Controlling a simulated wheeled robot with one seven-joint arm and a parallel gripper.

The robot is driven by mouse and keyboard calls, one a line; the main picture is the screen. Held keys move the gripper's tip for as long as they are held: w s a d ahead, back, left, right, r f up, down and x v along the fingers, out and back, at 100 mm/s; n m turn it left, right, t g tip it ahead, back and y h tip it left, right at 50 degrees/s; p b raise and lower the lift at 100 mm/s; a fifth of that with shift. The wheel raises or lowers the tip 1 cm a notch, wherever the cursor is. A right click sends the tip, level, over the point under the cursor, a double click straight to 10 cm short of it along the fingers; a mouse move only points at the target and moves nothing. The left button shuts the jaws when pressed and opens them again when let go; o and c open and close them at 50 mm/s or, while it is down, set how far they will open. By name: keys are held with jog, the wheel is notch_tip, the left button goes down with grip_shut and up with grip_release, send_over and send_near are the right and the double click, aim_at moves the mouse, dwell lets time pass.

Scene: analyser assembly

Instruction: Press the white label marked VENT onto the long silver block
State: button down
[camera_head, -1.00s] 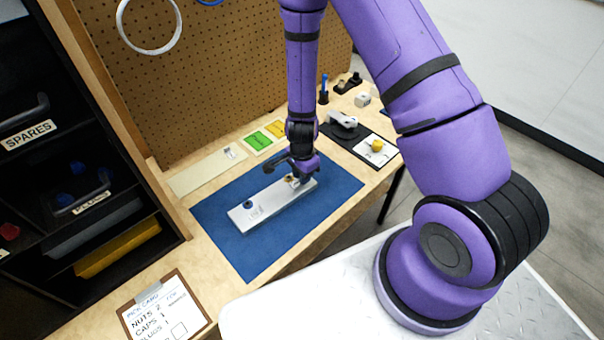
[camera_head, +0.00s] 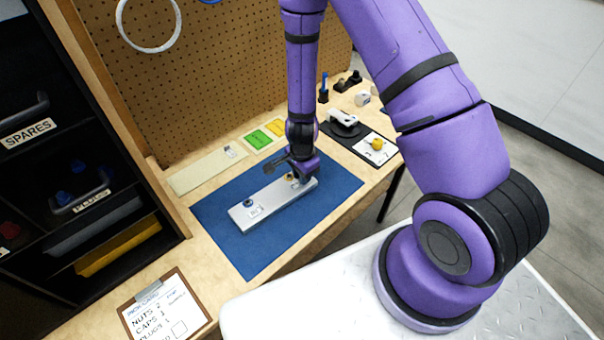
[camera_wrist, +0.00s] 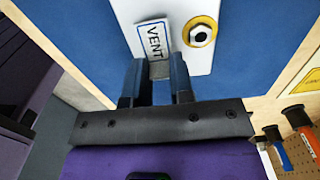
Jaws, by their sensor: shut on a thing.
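The long silver block (camera_head: 275,206) lies on the blue mat (camera_head: 226,191). My gripper (camera_head: 303,178) is over the block's far right end. In the wrist view my gripper (camera_wrist: 157,80) is shut on the white VENT label (camera_wrist: 152,38), which lies between and ahead of the fingertips. The label is slightly tilted relative to the block (camera_wrist: 190,68) and overlaps its end near one edge. Whether it touches the surface I cannot tell. A yellow ring with a metal fitting (camera_wrist: 200,32) sits on the block beside the label. In the head view my gripper hides the label.
Another fitting (camera_head: 248,203) and a small white marking (camera_head: 256,211) are at the block's near end. Behind the mat are a pale strip (camera_head: 205,172) and green card (camera_head: 258,139). A dark tray (camera_head: 343,127) and white card with a yellow knob (camera_head: 376,144) stand at right.

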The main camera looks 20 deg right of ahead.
jog(key=shift+f, duration=0.5)
dwell(1.8)
dwell(0.4)
jog(key=c, duration=0.9)
grip_release()
jog(key=shift+c, duration=0.3)
jog(key=o, duration=0.5)
jog(key=shift+w+r, duration=0.1)
jog(key=shift+r, duration=0.05)
jog(key=shift+r, duration=3.4)
